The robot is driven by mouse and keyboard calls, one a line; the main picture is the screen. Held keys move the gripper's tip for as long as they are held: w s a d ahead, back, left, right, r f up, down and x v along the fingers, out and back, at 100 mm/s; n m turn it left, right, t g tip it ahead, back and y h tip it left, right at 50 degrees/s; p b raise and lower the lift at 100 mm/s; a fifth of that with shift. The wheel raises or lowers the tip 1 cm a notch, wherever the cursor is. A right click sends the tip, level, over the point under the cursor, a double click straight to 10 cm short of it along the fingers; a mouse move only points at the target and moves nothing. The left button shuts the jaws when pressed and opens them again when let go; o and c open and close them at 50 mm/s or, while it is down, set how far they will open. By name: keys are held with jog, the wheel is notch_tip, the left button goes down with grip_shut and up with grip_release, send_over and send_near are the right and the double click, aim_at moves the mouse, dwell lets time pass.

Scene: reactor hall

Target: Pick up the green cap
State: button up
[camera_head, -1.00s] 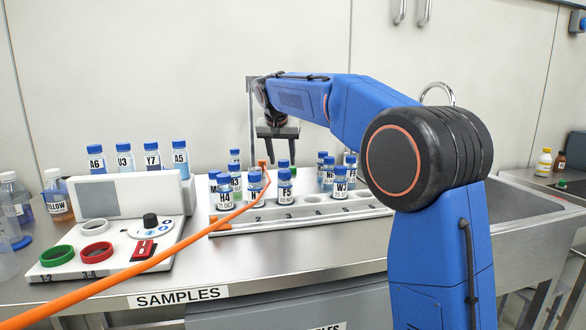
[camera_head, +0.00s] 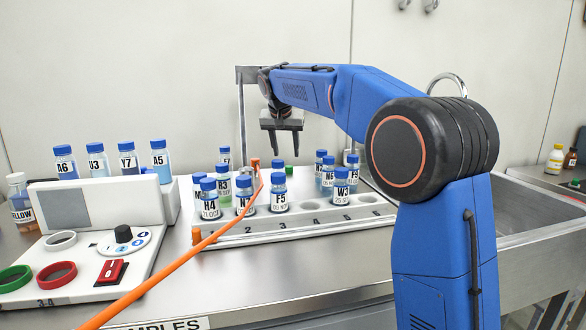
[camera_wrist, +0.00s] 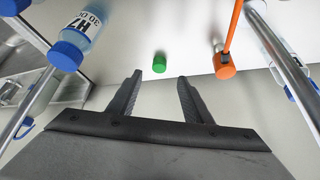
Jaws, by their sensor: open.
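A small green cap (camera_wrist: 159,62) lies on the pale steel surface in the wrist view, just beyond and between my fingertips. In the wrist view my gripper (camera_wrist: 159,78) is also empty, and the cap is apart from both fingers.
A rack (camera_head: 290,228) holds several blue-capped vials. An orange rod (camera_head: 170,272) slants across the front to the rack. A white panel (camera_head: 75,262) with green, white and red rings stands left. Vial H7 (camera_wrist: 80,36) and metal rods flank the wrist view. A sink is right.

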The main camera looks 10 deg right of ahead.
aim_at(289, 166)
jog(key=shift+w+d+f, duration=0.15)
jog(key=shift+w+f, duration=0.1)
jog(key=shift+w, duration=0.05)
jog(key=shift+x, duration=3.4)
jog(key=c, duration=1.1)
